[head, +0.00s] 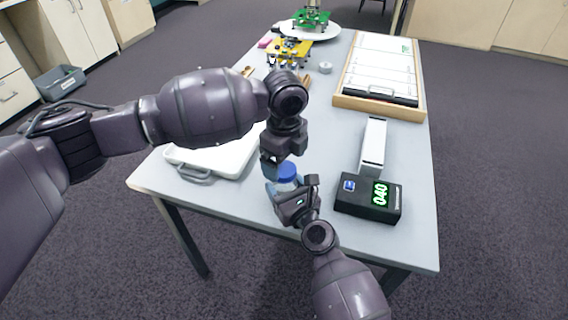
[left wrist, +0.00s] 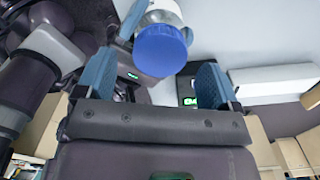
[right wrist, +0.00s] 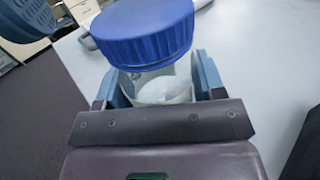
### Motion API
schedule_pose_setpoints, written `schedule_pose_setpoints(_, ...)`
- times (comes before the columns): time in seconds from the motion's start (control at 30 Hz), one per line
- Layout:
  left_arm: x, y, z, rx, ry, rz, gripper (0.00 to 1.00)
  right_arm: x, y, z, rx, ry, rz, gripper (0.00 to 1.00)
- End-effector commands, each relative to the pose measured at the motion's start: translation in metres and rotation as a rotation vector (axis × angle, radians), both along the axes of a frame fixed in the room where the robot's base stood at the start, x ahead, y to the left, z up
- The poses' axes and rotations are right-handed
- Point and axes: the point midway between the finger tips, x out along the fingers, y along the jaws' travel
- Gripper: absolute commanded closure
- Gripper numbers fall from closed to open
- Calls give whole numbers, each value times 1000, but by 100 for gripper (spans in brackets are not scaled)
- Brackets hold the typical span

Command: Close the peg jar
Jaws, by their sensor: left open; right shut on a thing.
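The peg jar (head: 284,187) is a clear jar with a blue lid (head: 287,172) on its mouth. It is near the table's front edge. My right gripper (head: 285,193) is shut on the jar's body. In the right wrist view the lid (right wrist: 146,32) sits on top and pale contents show through the jar wall (right wrist: 165,88); I cannot tell how tight the lid is. My left gripper (head: 276,164) is open just above the lid, pointing down. In the left wrist view the lid (left wrist: 160,50) shows between and beyond its fingers, apart from them.
A black box with green digits (head: 368,198) and a grey-white bar (head: 373,146) stand to the right. A wood-framed tray (head: 345,101) and a yellow model (head: 290,50) are farther back.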

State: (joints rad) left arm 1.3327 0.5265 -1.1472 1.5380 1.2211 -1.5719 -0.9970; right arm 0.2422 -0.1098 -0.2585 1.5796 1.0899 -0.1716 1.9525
Motion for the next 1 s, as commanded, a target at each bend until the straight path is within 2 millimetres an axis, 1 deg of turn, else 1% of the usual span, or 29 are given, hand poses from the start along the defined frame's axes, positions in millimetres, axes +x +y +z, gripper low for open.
schedule_pose_setpoints(0.03,1,0,10,-2,-4,0,13,0,0,0,0,0,0,100)
schedule_pose_setpoints(0.3,1,0,62,-1,-3,-1,13,0,0,0,0,0,0,100)
schedule_pose_setpoints(0.5,1,0,89,-1,-2,0,13,0,0,0,0,0,0,100)
schedule_pose_setpoints(0.6,1,0,96,0,-1,0,13,0,0,0,0,0,0,100)
schedule_pose_setpoints(0.7,1,0,99,1,-1,0,13,0,0,0,0,0,0,100)
schedule_pose_setpoints(0.97,0,0,100,0,0,0,13,0,0,0,0,0,0,100)
schedule_pose_setpoints(1.0,0,0,100,0,0,0,13,0,0,0,0,0,0,34)
